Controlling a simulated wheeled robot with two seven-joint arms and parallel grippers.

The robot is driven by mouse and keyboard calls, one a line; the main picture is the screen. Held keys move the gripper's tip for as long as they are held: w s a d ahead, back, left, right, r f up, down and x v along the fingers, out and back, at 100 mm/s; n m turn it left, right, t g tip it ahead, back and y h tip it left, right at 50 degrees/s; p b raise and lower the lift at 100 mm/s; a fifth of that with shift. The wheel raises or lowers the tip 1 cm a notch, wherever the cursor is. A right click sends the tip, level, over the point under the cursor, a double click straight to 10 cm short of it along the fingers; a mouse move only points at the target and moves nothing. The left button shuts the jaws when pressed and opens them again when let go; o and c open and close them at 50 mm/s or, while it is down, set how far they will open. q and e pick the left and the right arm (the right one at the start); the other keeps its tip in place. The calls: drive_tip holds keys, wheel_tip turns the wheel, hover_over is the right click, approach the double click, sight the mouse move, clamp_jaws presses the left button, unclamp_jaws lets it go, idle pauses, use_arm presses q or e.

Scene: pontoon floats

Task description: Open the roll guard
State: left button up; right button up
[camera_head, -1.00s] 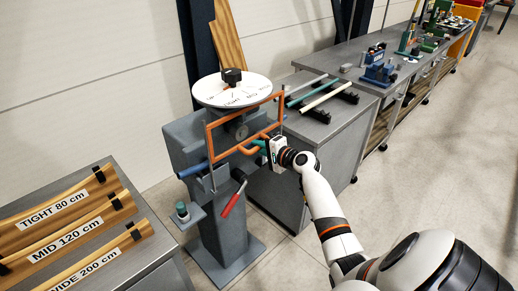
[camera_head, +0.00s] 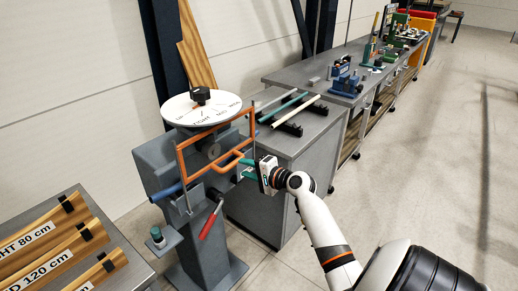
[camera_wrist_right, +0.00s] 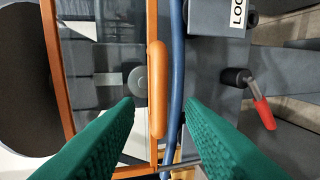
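The roll guard (camera_head: 178,163) is an orange frame with a see-through pane. It stands upright in front of the rolls of the grey bending machine (camera_head: 154,157). Its orange handle (camera_head: 219,169) sticks out at the front and also shows in the right wrist view (camera_wrist_right: 157,85). My right gripper (camera_head: 242,169) is just right of the handle, with its green fingers apart. In the right wrist view the handle and a blue bar (camera_wrist_right: 176,60) appear between the open fingers (camera_wrist_right: 159,104); I cannot tell if they touch. My left gripper is not in view.
A white dial (camera_head: 201,110) with a black knob tops the machine. A red-handled lever (camera_head: 211,222) hangs below the guard. A grey bench (camera_head: 300,141) with rods stands behind; a table with labelled wooden strips (camera_head: 30,245) is at lower left. Floor at right is clear.

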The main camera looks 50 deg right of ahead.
drive_tip(key=b+v, duration=0.1)
drive_tip(key=v, duration=0.4)
drive_tip(key=shift+s+d+r, duration=0.1)
drive_tip(key=shift+s, duration=0.15)
drive_tip(key=s+a+f+n+g+b, duration=0.1)
drive_tip(key=s+a+f+n+g, duration=0.15)
drive_tip(key=f, duration=1.05)
drive_tip(key=s+a+f+n+g+h, duration=0.1)
drive_tip(key=s+a+f+g, duration=0.25)
drive_tip(key=f, duration=0.95)
drive_tip(key=s+a+f+n+g+b, duration=0.15)
drive_tip(key=s+f, duration=0.25)
drive_tip(key=f, duration=0.9)
drive_tip(key=s+a+f+n+g, duration=0.2)
drive_tip(key=s+a+f+n, duration=0.3)
drive_tip(key=s, duration=0.5)
drive_tip(key=s+a+f+n+g+b, duration=0.1)
drive_tip(key=s+a+f+n, duration=0.3)
drive_tip(key=s+f, duration=0.5)
drive_tip(key=s+a+f+n+g+b, duration=0.1)
drive_tip(key=s+a+f+n+g, duration=0.3)
drive_tip(key=s+a+f, duration=0.4)
drive_tip(key=s+n, duration=0.1)
drive_tip(key=s, duration=0.3)
drive_tip(key=shift+s+a+n, duration=0.2)
drive_tip(key=shift+a+n, duration=0.1)
